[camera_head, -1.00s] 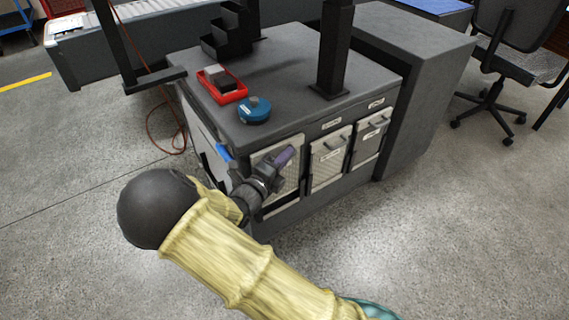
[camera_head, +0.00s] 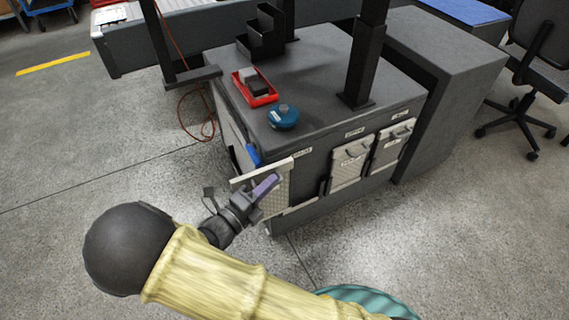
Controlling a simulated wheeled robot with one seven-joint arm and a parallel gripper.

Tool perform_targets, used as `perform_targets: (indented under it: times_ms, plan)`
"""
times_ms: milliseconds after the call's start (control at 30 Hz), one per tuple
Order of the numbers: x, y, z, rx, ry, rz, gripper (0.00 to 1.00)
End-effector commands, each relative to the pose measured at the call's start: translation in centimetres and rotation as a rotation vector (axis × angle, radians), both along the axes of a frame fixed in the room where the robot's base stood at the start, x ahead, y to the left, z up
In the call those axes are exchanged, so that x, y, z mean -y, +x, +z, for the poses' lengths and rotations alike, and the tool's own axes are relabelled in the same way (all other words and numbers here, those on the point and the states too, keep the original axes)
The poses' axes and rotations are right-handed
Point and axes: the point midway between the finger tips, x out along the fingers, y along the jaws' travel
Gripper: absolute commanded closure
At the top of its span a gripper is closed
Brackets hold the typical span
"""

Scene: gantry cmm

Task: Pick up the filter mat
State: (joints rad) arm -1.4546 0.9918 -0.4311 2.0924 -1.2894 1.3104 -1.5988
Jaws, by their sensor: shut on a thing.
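The filter mat (camera_head: 283,192) is a light, pale panel at the left end of the cabinet's front. It stands tilted out from the cabinet (camera_head: 322,108), and its top edge reaches left past the cabinet's front corner. My gripper (camera_head: 266,186), with purple fingers, is shut on the mat near its middle. The fingers and wrist cover part of the panel. I cannot tell whether the mat's lower edge still touches the cabinet.
Two similar panels with handles, one in the middle (camera_head: 352,163) and one at right (camera_head: 393,145), sit in the cabinet front. A red tray (camera_head: 262,100) and a blue round object (camera_head: 284,117) lie on top. A dark column (camera_head: 362,65) rises there.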

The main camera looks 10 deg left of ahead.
Motion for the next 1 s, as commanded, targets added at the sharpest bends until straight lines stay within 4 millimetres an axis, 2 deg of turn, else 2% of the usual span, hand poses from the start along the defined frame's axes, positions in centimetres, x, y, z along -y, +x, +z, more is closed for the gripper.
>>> perform_targets:
  times_ms: [200,667,700,767,1000]
  plan:
    - [-0.96,-1.37,0.01,0.000,-0.002,0.001,1.00]
    - [-0.95,-1.37,-0.03,0.001,-0.001,0.001,1.00]
    - [-0.96,-1.37,-0.03,0.001,-0.001,0.001,0.91]
    - [-0.95,-1.36,-0.03,0.000,0.000,0.001,1.00]
    - [-0.88,-1.27,-0.01,0.001,-0.001,0.001,1.00]
